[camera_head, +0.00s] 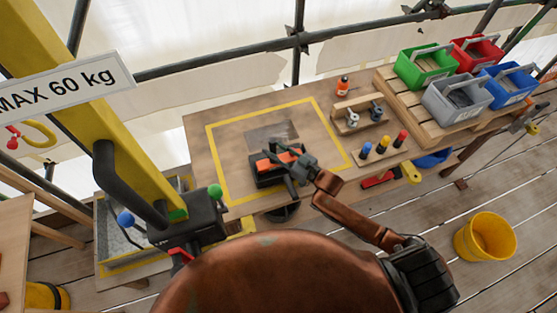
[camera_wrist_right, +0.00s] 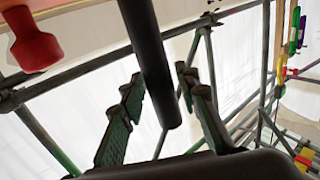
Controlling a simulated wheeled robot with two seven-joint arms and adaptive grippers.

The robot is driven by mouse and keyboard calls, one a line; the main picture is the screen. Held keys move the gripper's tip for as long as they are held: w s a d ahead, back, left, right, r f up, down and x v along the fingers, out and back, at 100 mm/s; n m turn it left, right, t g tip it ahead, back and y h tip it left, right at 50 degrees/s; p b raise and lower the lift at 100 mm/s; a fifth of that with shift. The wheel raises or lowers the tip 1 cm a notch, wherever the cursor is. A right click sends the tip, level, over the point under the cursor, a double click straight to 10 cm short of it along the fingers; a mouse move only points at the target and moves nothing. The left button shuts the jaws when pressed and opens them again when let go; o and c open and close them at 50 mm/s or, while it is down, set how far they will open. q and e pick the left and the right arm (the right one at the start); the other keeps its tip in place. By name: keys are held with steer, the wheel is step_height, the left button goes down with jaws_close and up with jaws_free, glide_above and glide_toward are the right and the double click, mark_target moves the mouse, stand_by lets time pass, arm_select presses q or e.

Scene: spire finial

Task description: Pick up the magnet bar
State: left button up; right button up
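My right gripper (camera_head: 296,162) is over the front part of the bench, at a black block with orange parts (camera_head: 268,181). In the wrist view its two green-grey fingers (camera_wrist_right: 160,92) stand apart. A dark round bar (camera_wrist_right: 152,60) comes down from the top edge between them, with a visible gap to each finger. I cannot tell for sure whether this bar is the magnet bar. A red knob (camera_wrist_right: 32,45) shows at the upper left of that view. My left gripper is not in view.
The bench (camera_head: 203,145) has a yellow-taped square. To its right are a small wooden stand (camera_head: 350,108), blue, yellow and red tools (camera_head: 383,147), and coloured bins (camera_head: 425,65). A yellow column (camera_head: 105,120) stands left. A yellow bucket (camera_head: 485,238) is on the floor.

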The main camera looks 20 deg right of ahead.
jaws_close()
stand_by(0.6)
